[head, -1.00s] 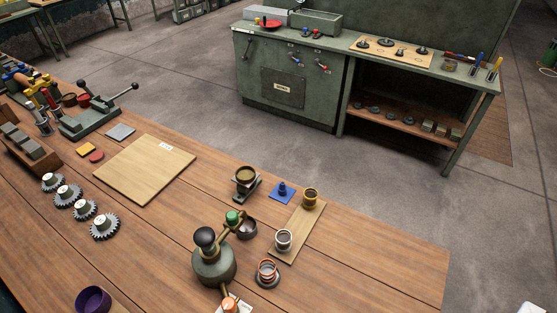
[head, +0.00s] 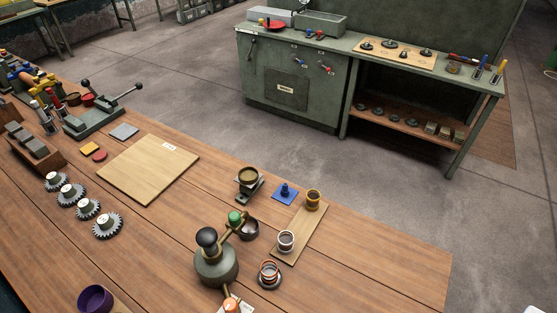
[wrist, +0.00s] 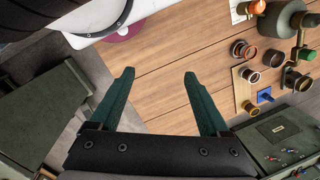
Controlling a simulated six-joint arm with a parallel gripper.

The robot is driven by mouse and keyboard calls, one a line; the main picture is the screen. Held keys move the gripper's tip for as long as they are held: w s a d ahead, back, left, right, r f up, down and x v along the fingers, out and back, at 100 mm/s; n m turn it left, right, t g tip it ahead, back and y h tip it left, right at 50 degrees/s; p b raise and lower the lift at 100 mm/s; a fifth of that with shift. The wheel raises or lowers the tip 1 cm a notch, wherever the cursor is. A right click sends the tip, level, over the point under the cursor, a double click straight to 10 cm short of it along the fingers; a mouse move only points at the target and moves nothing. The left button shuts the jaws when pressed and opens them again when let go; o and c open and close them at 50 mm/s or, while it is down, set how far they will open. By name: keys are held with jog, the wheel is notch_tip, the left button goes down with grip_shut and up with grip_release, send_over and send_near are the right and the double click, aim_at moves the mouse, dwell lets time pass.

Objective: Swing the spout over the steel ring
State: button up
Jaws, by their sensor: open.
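A squat grey-green pot (head: 215,266) with a black ball on top stands on the wooden bench. One arm reaches from it to a green knob (head: 235,218), beside a dark cup (head: 249,231); another reaches to an orange knob (head: 231,304) at the lower edge. I cannot tell for sure which is the spout. A steel-coloured ring (head: 286,240) stands on a pale board, right of the green knob; it also shows in the wrist view (wrist: 250,75). My gripper (wrist: 158,75) is open and empty, left of the pot (wrist: 285,20) in the wrist view; it is outside the head view.
A copper-banded ring (head: 269,270) stands close right of the pot. A yellow ring (head: 313,198), a blue piece (head: 285,192) and a brass cup on a stand (head: 248,177) are behind. Gears (head: 107,226) and a purple cup (head: 95,298) are left. The bench's right front is clear.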

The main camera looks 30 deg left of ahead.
jog(key=w+r, duration=0.1)
jog(key=w+a+r+n, duration=0.1)
jog(key=w, duration=0.1)
jog(key=w+a+r+n, duration=0.1)
jog(key=w, duration=0.1)
jog(key=shift+w+a+r, duration=0.15)
jog(key=shift+w+r, duration=0.1)
jog(key=shift+r, duration=0.15)
jog(key=shift+c, duration=0.5)
jog(key=w+a+r+n, duration=0.3)
jog(key=w+a, duration=0.2)
jog(key=w, duration=0.1)
jog(key=n+h, duration=0.2)
jog(key=n, duration=0.8)
send_over(234, 215)
jog(key=f, duration=0.2)
notch_tip(234, 215, down, 14)
jog(key=shift+s+r, duration=0.1)
jog(key=shift+r, duration=0.1)
jog(key=shift+f, duration=0.7)
grip_shut()
